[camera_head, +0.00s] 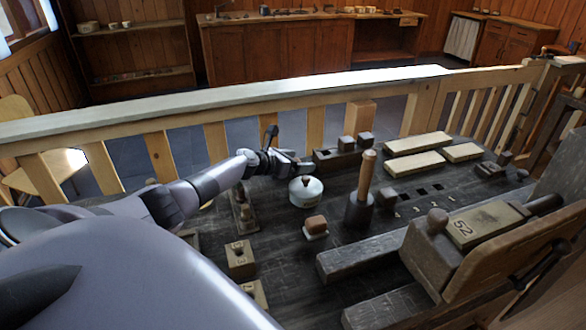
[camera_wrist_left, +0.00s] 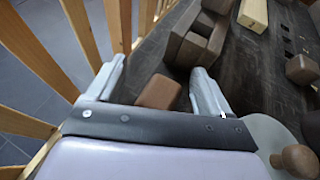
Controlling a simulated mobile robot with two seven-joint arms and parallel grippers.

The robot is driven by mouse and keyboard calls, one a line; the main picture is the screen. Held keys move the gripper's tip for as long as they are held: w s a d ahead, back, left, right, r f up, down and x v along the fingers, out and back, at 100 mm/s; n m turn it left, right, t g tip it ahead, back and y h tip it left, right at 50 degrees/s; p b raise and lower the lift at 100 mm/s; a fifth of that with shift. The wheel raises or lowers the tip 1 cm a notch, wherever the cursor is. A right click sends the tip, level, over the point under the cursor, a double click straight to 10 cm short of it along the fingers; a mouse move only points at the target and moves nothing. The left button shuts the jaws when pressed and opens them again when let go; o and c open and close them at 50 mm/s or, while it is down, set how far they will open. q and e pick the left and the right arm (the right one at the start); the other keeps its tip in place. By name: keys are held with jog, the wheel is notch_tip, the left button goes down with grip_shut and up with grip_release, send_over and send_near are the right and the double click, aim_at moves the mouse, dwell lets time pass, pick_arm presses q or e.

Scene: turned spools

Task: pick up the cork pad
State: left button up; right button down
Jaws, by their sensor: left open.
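A small reddish-brown block, which looks like the cork pad (camera_wrist_left: 158,92), lies on the dark bench top in the left wrist view. It shows in the gap between the two fingers of my left gripper (camera_wrist_left: 160,70), nearer the right finger. The fingers are apart, and I cannot tell how far they are above it. In the head view my left gripper (camera_head: 303,166) reaches in over the bench beside the railing, and the block is hidden there. My right gripper is not in view.
A round pale pot with a knob (camera_head: 306,190) stands close beside the gripper. A row of dark blocks (camera_head: 346,144) lies ahead of it. A wooden railing (camera_head: 215,140) runs along the far edge. A dark cylinder with a tall handle (camera_head: 361,208) stands to the right.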

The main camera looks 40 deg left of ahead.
pick_arm(q)
jog(key=c, duration=1.3)
